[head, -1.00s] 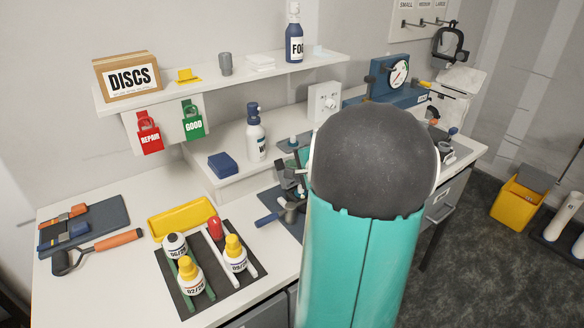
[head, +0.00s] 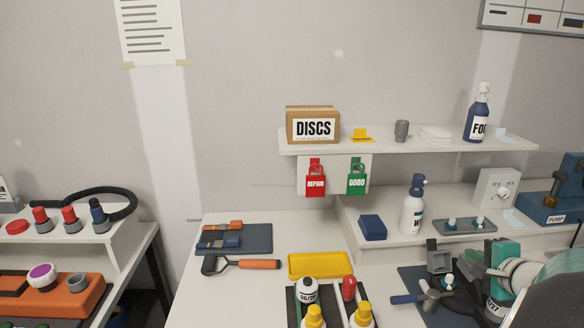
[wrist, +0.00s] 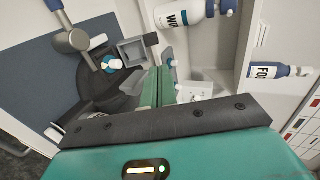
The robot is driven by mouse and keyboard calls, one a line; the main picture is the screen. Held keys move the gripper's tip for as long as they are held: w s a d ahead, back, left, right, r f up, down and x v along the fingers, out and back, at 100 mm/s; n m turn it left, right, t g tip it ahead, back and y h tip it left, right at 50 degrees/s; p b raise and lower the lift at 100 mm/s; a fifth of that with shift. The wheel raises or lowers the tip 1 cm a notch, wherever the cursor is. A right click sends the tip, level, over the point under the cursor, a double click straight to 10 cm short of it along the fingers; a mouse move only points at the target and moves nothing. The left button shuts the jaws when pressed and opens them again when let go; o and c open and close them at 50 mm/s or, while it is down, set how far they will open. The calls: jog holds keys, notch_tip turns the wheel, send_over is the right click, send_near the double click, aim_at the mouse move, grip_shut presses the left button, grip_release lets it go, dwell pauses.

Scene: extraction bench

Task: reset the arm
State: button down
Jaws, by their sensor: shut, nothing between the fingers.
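My gripper (wrist: 157,86) shows in the wrist view as two teal fingers side by side, shut with nothing between them. It is over the bench, near a grey square fixture (wrist: 131,52) and a dark round part, apparently holding nothing. In the head view my arm fills the lower right corner, and its dark rounded link hides part of the bench there. The grey fixture (head: 439,260) also shows in the head view, on a dark mat beside my arm. I cannot tell whether my fingers touch anything.
A spray bottle (head: 412,208) and a blue block (head: 372,228) stand on the raised step behind. A shelf (head: 385,147) overhangs it with a DISCS box (head: 313,126). A yellow tray (head: 320,265) and small bottles lie left of my arm.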

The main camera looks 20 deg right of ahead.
jog(key=w+a+n+g+y, duration=0.1)
jog(key=w+a+n+y, duration=0.25)
jog(key=a, duration=0.75)
jog(key=w+a+n+g+y, duration=0.25)
jog(key=a+n, duration=0.25)
jog(key=a, duration=0.7)
jog(key=s+a+n+g+h, duration=0.1)
jog(key=s+a+n, duration=0.4)
jog(key=a, duration=0.4)
jog(key=s+a+n+g+h, duration=0.1)
jog(key=s+a+n+g, duration=0.1)
jog(key=s+a+n, duration=0.3)
jog(key=a+n, duration=0.2)
jog(key=a, duration=0.2)
jog(key=shift+s, duration=0.25)
jog(key=shift+d+n+g, duration=0.15)
jog(key=shift+n+g, duration=0.1)
